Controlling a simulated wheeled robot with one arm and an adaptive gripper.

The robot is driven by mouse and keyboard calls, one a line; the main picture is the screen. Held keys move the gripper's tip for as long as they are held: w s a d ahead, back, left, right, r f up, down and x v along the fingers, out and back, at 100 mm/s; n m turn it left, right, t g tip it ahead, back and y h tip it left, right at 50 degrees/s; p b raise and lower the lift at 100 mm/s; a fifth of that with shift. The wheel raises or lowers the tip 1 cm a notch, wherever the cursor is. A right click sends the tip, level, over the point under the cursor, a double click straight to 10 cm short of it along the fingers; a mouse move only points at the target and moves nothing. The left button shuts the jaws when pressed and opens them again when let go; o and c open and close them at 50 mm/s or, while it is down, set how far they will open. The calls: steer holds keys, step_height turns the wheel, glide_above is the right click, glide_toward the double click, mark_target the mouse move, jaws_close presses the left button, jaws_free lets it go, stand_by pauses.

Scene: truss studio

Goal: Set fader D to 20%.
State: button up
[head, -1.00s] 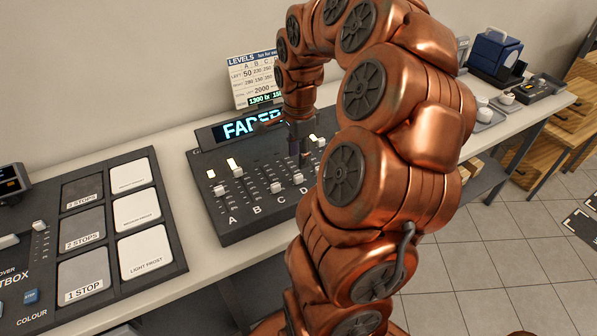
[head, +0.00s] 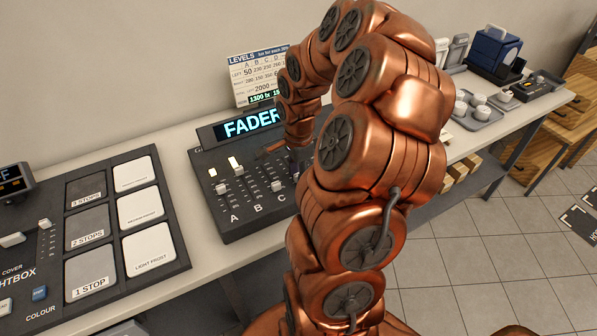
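The fader console (head: 230,226) is a dark sloped box on the table, with a lit display (head: 250,125) whose visible letters read "FADER". The rest of the display is behind my arm. White caps show for fader A (head: 221,188), fader B (head: 238,170) and fader C (head: 276,186). Fader D, its cap and its label are hidden behind my copper arm. My gripper (head: 276,148) is over the upper right part of the console, largely covered by the arm. One thin dark finger part shows; its fingertips and any contact with fader D cannot be seen.
A levels card (head: 258,78) stands behind the console. A lightbox panel (head: 110,280) with several filter tiles lies to the left. Trays with white cups (head: 478,99) and a blue case (head: 495,47) stand farther right on the table (head: 190,265).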

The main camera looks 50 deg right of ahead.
jaws_close()
steer(key=shift+f, duration=0.1)
stand_by(0.4)
